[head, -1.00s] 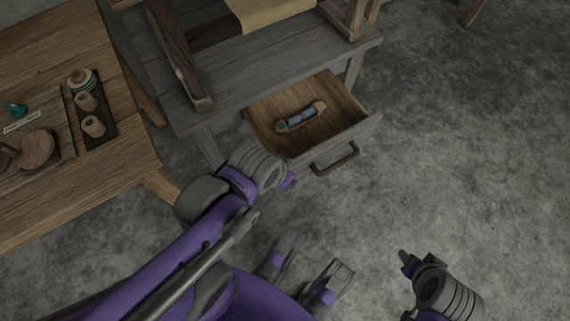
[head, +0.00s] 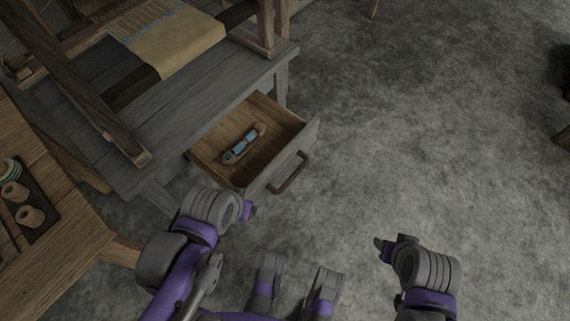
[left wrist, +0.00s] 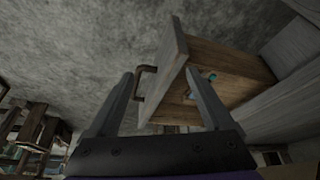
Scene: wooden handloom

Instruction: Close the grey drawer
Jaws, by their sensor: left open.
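The grey drawer (head: 290,155) stands pulled out of the loom's grey bench, its wooden inside showing. A dark bar handle (head: 291,175) is on its front. A wooden shuttle with blue thread (head: 243,145) lies inside. My left gripper (head: 249,210) is below the drawer's near front corner in the head view and looks empty. In the left wrist view my left gripper (left wrist: 160,72) has its fingers apart, with the drawer front (left wrist: 166,75) and handle (left wrist: 146,80) showing between them; contact cannot be told. My right gripper (head: 384,246) is over the floor, away from the drawer; its finger gap is unclear.
The loom's grey bench (head: 200,95) carries cloth and wooden posts. The stone floor (head: 430,130) right of the drawer is clear.

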